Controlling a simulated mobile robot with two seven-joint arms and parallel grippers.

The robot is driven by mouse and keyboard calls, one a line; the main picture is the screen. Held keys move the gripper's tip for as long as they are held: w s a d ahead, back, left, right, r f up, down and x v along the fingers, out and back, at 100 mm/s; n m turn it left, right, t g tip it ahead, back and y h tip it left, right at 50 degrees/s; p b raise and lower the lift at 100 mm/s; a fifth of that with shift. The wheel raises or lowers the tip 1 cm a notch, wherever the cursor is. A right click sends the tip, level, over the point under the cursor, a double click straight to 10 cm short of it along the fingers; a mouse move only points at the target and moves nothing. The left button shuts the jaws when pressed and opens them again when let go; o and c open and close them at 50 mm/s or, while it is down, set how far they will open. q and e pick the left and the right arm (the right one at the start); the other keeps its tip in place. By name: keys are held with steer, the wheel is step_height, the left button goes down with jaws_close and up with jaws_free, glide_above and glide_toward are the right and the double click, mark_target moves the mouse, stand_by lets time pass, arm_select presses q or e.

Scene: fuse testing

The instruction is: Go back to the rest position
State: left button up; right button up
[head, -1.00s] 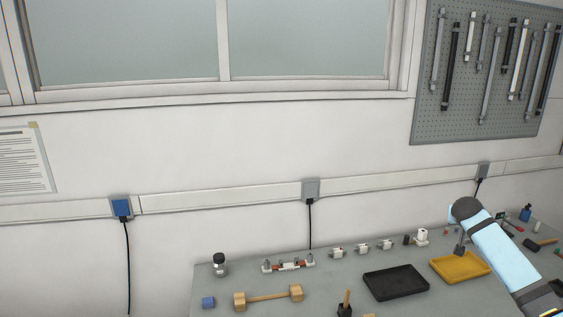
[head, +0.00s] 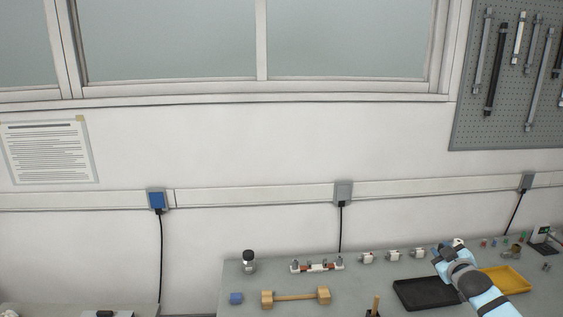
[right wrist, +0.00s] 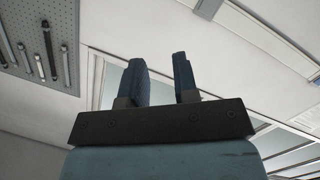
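My right arm comes in from the lower right in the head view, with its end over the gap between the black tray and the yellow tray. In the right wrist view my right gripper (right wrist: 163,68) shows two blue fingers standing apart with nothing between them. Its fingers point up toward the windows and ceiling. In the head view the fingers are too small to make out clearly. My left gripper is not in view.
The grey bench holds a black tray (head: 412,302), a yellow tray (head: 520,279), a wooden dumbbell-shaped piece (head: 295,297), a fuse holder strip (head: 317,267), a dark-capped jar (head: 249,264) and several small white parts. A pegboard (head: 480,120) hangs on the wall behind.

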steer(key=s+a+f+g+y, duration=0.2)
steer(key=s+a+f, duration=0.8)
steer(key=a+f, duration=0.3)
steer(key=s+a+f+m+g+y, duration=0.1)
steer(key=s+a+f, duration=0.2)
steer(key=s+a, duration=0.3)
steer(key=s+a+f+m+g+y, duration=0.1)
steer(key=s+a+f, duration=0.3)
steer(key=s, duration=1)
steer(key=s+a+f+g+y, duration=0.1)
steer(key=s+a+f, duration=0.3)
steer(key=s+a, duration=0.4)
steer(key=shift+s+a+f+m, duration=0.2)
steer(key=shift+s+a+m, duration=0.2)
steer(key=shift+s, duration=0.8)
